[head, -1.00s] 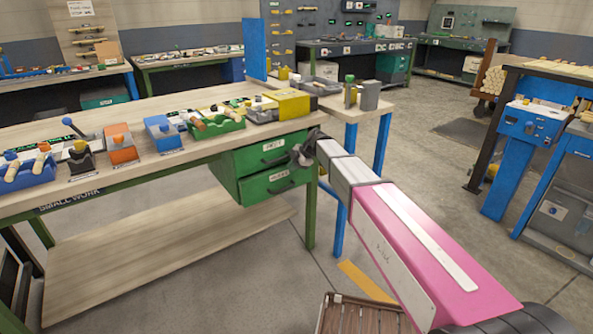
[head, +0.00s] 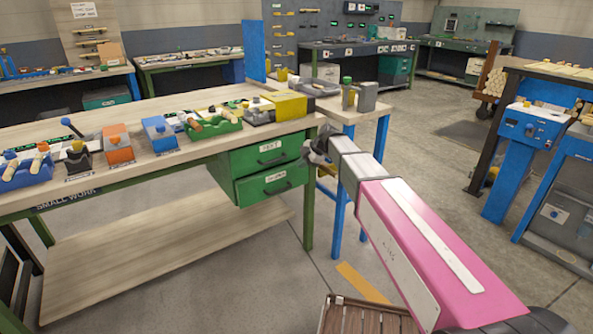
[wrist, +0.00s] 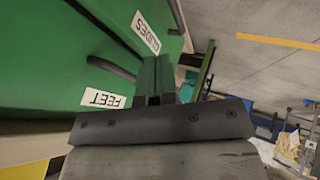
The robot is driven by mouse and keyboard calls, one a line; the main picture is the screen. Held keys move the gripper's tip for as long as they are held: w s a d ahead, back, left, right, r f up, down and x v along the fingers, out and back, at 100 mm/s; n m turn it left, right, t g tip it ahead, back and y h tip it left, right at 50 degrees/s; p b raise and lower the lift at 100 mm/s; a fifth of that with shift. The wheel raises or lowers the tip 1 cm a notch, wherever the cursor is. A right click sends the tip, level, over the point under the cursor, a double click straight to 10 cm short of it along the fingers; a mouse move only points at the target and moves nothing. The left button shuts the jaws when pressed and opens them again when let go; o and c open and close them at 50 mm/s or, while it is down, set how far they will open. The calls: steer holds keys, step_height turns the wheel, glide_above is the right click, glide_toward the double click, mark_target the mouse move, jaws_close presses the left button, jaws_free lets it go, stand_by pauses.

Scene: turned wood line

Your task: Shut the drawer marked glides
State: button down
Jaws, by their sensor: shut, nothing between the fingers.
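The drawer marked glides (head: 270,188) is the lower of two green drawers under the right end of the workbench. Its front looks about flush with the upper drawer, marked feet (head: 262,156); I cannot tell if a small gap is left. In the wrist view the glides label (wrist: 143,32) and feet label (wrist: 104,97) show on green fronts, each near a dark bar handle. My gripper (head: 312,150) is shut and empty, just right of the drawer fronts. Its dark fingers (wrist: 156,82) point along them in the wrist view; contact is unclear.
The bench top (head: 120,182) holds colored bins and a yellow box (head: 291,104). A blue-legged side table (head: 352,118) stands just behind my arm. A slatted wooden crate (head: 365,318) is low in front.

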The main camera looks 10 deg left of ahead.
steer(key=v, duration=0.4)
steer(key=c, duration=1.6)
jaws_free()
steer(key=shift+d+r, duration=0.1)
steer(key=shift+o, duration=0.9)
steer(key=shift+s, duration=0.1)
steer(key=m+t+y, duration=0.5)
steer(key=m+y, duration=0.3)
steer(key=m, duration=2.3)
glide_toward(280, 190)
steer(key=x, duration=1)
steer(key=shift+w+f, duration=0.25)
steer(key=shift+f, duration=0.05)
jaws_close()
